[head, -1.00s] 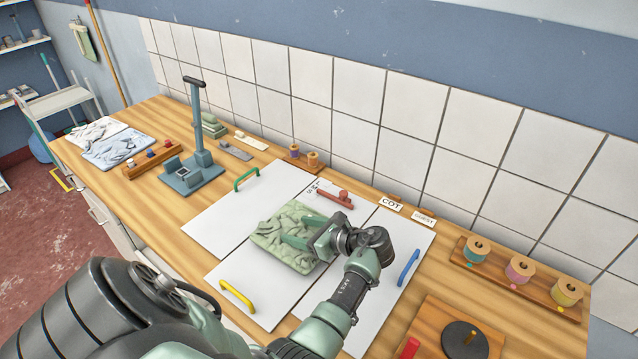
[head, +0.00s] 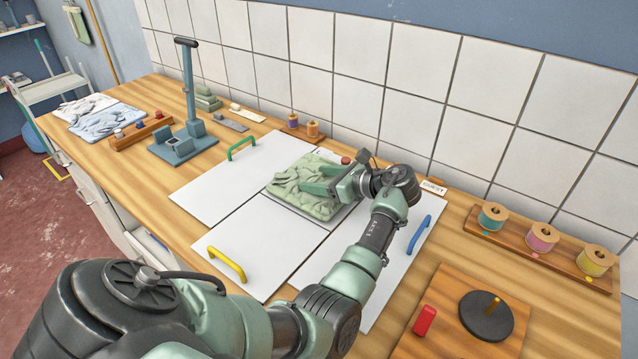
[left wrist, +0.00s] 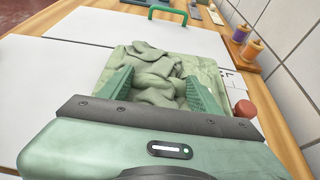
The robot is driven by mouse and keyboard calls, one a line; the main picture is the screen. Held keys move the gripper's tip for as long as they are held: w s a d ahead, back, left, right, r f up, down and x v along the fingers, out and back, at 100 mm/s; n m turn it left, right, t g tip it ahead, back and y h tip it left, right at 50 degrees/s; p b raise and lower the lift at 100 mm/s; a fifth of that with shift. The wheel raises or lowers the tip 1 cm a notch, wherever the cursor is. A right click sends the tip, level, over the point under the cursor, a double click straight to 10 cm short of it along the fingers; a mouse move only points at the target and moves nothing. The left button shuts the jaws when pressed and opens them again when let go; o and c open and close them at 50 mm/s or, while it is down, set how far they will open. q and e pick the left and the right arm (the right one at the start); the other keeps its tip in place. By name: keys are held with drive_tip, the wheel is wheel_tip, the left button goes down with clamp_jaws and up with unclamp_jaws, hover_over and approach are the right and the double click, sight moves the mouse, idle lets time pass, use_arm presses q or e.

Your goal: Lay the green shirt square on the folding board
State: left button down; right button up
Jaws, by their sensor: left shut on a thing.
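The green shirt (head: 288,193) is a crumpled, roughly square bundle over the rear middle of the white folding board (head: 235,185). The board has green (head: 242,148), yellow (head: 227,265) and blue (head: 420,234) handles. My left gripper (head: 306,181) is shut on the shirt from the right. In the left wrist view its two fingers (left wrist: 158,86) stand wide apart on the shirt (left wrist: 160,65). I cannot tell whether the shirt touches the board or hangs just above it. My right gripper is not in view.
A small red-topped piece (left wrist: 245,109) is close beside the shirt at the back. A blue-grey press stand (head: 185,140) is at left. Spools on a wooden rack (head: 540,253) and a board with a black disc (head: 486,317) are at right. A tiled wall closes the back.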

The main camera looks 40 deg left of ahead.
use_arm(q)
drive_tip(key=shift+s+d+f, duration=0.1)
drive_tip(key=shift+s+f, duration=0.1)
drive_tip(key=shift+f, duration=0.4)
drive_tip(key=c, duration=0.6)
unclamp_jaws()
drive_tip(key=shift+f, duration=0.1)
drive_tip(key=shift+o, duration=1.4)
drive_tip(key=shift+w, duration=0.1)
drive_tip(key=v, duration=0.4)
drive_tip(key=b+v, duration=0.1)
drive_tip(key=v, duration=0.7)
drive_tip(key=shift+w+r+b, duration=0.15)
drive_tip(key=shift+r+b, duration=0.15)
drive_tip(key=shift+r, duration=0.1)
